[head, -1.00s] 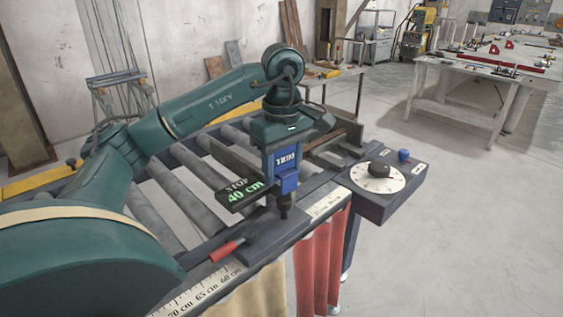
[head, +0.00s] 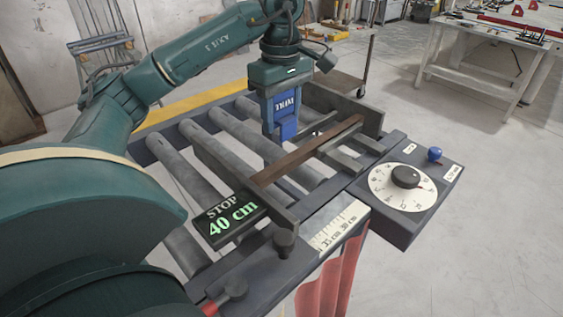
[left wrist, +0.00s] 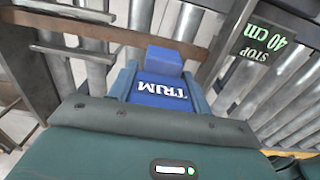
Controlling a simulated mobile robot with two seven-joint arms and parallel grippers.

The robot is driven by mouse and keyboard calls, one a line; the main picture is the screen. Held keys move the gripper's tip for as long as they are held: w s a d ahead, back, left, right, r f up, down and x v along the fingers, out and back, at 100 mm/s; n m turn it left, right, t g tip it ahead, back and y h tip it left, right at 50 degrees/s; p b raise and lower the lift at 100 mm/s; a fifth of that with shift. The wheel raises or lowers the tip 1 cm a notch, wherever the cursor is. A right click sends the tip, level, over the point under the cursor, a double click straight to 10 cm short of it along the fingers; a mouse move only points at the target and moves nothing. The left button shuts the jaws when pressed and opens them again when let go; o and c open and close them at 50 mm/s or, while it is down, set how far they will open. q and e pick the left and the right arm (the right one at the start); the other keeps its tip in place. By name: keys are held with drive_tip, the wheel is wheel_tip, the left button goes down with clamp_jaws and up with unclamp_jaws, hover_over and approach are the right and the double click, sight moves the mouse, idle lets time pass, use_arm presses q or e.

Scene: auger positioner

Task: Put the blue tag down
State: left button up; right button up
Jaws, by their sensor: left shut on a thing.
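The blue tag (head: 284,105) reads TRIM and hangs upright from my left gripper (head: 283,110), which is shut on it. In the left wrist view the tag (left wrist: 160,92) shows between the fingers, with a blue block at its far end. In the head view the gripper and tag are over the roller table, just behind the brown bar (head: 300,155). I cannot tell how high the tag is above the rollers. My right gripper is not in view.
A stop with a green "40 cm" display (head: 233,216) stands at the front of the rollers (head: 205,165). A scale strip (head: 340,228) runs along the front edge. A dial box (head: 405,195) with a blue knob (head: 435,154) is at the right. A white table (head: 490,60) stands farther back.

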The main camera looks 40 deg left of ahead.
sight(281, 164)
use_arm(q)
wheel_tip(281, 164, down, 3)
drive_tip(key=shift+f+b, duration=0.1)
drive_tip(key=shift+b, duration=0.5)
wheel_tip(281, 164, down, 2)
drive_tip(key=shift+f+p, duration=0.1)
drive_tip(key=shift+p, duration=0.25)
wheel_tip(281, 164, down, 4)
drive_tip(key=shift+f, duration=0.2)
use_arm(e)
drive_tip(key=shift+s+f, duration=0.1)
use_arm(q)
drive_tip(key=shift+d+f, duration=0.1)
